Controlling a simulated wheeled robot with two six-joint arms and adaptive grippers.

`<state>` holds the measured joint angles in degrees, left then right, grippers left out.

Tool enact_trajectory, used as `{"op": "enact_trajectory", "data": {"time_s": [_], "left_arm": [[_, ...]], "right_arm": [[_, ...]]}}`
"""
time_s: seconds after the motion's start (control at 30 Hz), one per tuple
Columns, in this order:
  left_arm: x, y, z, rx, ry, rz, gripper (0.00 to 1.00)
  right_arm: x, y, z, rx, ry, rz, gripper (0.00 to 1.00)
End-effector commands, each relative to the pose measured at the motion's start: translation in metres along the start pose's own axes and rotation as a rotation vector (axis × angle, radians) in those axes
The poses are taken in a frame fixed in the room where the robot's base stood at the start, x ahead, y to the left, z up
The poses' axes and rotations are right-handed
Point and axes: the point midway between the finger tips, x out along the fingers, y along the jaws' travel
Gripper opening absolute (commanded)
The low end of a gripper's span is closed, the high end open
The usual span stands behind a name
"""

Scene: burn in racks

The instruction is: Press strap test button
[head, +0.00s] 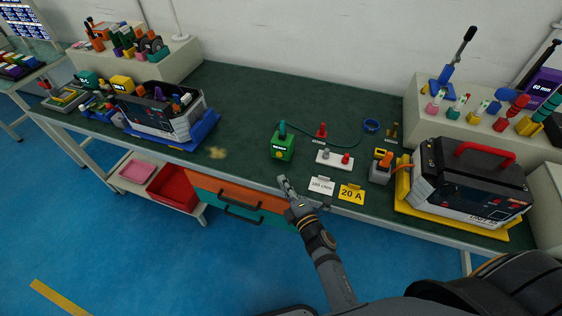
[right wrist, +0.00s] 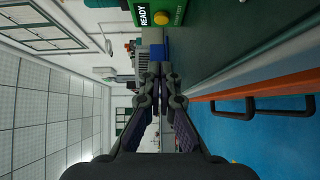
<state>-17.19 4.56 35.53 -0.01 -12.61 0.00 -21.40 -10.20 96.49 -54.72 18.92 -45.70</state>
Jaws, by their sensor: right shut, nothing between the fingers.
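A green box (head: 283,148) with a dark display and a dark teal post on top stands near the front edge of the table, in the middle of the head view. In the right wrist view the green box (right wrist: 176,4) shows at the top, with the word READY and a round yellow button (right wrist: 161,18). My right gripper (head: 284,183) is shut and empty. It is over the table's front edge, just in front of the box and apart from it. In the right wrist view the closed fingertips (right wrist: 154,76) lie below the button. My left gripper is not in view.
Right of the box are a white block (head: 335,160) with posts, a white label card (head: 321,186) and a yellow "20 A" card (head: 351,194). A large grey device (head: 468,190) stands further right. The green tabletop (head: 245,105) is clear behind and left of the box.

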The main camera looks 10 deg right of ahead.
Motion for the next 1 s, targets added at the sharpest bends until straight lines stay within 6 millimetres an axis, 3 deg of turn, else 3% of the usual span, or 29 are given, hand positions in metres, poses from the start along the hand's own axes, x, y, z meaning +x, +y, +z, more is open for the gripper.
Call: {"op": "enact_trajectory", "data": {"time_s": [0.2, 0.4, 1.0], "left_arm": [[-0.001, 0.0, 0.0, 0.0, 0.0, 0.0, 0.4], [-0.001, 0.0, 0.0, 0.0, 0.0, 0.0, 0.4], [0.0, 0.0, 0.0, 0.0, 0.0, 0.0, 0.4]], "right_arm": [[0.049, 0.001, 0.0, 0.001, 0.001, 0.002, 0.0], [0.072, 0.0, 0.019, -0.002, 0.001, -0.001, 0.0], [0.085, -0.001, 0.033, -0.001, 0.0, 0.0, 0.0]]}}
